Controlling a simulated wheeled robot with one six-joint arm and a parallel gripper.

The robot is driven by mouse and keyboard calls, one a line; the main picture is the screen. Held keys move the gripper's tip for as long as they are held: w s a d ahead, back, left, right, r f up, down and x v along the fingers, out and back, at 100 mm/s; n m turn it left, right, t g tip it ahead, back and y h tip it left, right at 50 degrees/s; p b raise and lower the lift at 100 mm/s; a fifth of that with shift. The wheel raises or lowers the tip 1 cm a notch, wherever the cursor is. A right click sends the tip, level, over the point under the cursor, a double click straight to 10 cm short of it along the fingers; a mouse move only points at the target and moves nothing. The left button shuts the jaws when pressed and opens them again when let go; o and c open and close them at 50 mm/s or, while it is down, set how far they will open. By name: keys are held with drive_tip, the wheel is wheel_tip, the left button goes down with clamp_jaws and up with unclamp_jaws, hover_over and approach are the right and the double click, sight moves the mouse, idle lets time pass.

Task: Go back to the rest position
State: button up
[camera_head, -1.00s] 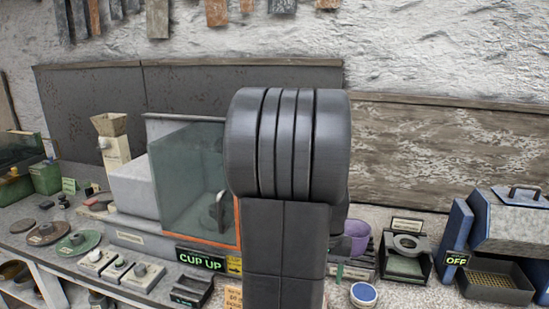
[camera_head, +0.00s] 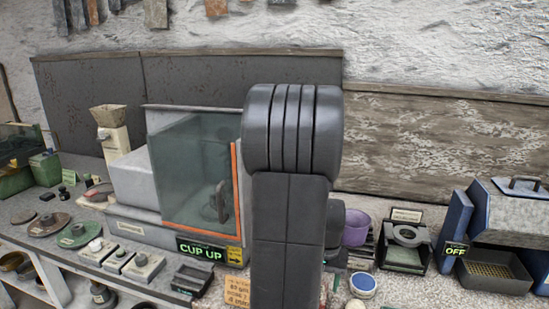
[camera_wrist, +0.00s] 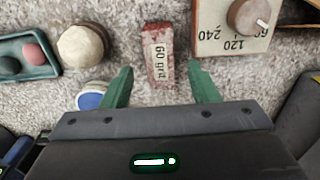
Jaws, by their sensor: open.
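Beyond the fingertips a reddish block labelled "60 grit" (camera_wrist: 158,55) lies on the speckled counter, apart from the fingers.
A glass-fronted machine (camera_head: 190,170) with a "CUP UP" sign stands left of my arm. A purple cup (camera_head: 356,230), a blue-rimmed round pot (camera_head: 362,284) and a blue machine (camera_head: 510,220) marked "OFF" are at right. A dial box (camera_wrist: 240,25) is near the block.

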drive_tip(key=r+p, duration=0.2)
drive_tip(key=r, duration=0.1)
drive_tip(key=w+r+p, duration=0.1)
drive_tip(key=r, duration=0.1)
drive_tip(key=shift+d+r, duration=0.2)
drive_tip(key=shift+d, duration=0.15)
drive_tip(key=p, duration=0.1)
drive_tip(key=d+n+p, duration=0.1)
drive_tip(key=p, duration=0.1)
drive_tip(key=shift+w+f+p, duration=0.25)
drive_tip(key=shift+w+p, duration=0.05)
drive_tip(key=shift+w, duration=0.05)
drive_tip(key=shift+w+d+p, duration=0.1)
drive_tip(key=shift+p, duration=0.2)
